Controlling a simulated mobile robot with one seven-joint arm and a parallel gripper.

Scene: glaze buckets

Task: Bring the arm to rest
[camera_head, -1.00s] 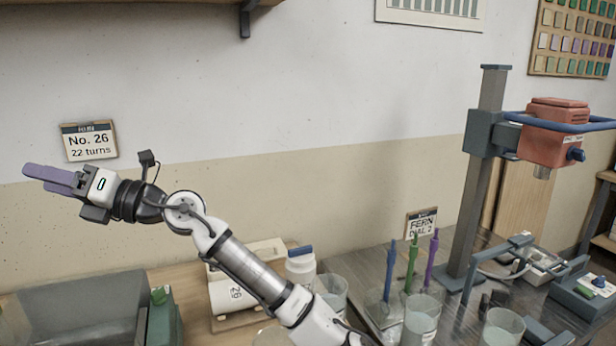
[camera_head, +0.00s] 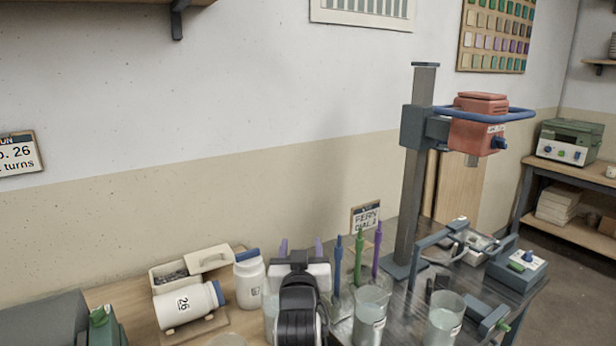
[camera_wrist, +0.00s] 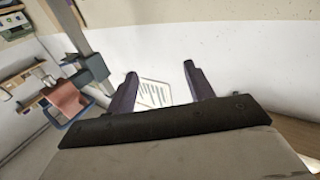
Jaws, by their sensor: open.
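My gripper (camera_head: 300,246) is in the lower middle of the head view, seen from behind, with its two purple fingers apart and nothing visible between them. It is in front of the bench, between a white bottle with a blue cap (camera_head: 249,279) on its left and the upright blue, green and purple tools on its right. In the wrist view my gripper's fingers (camera_wrist: 158,88) are spread, with the wall and a framed chart (camera_wrist: 153,93) beyond them. My arm hides part of the bench and part of a glass beaker.
A white jar marked 26 (camera_head: 188,304) lies on its side at left. Beakers (camera_head: 371,314) stand on the bench at right. A mixer stand (camera_head: 416,170) with a red head (camera_head: 477,124) rises behind them. The air over the left bench is clear.

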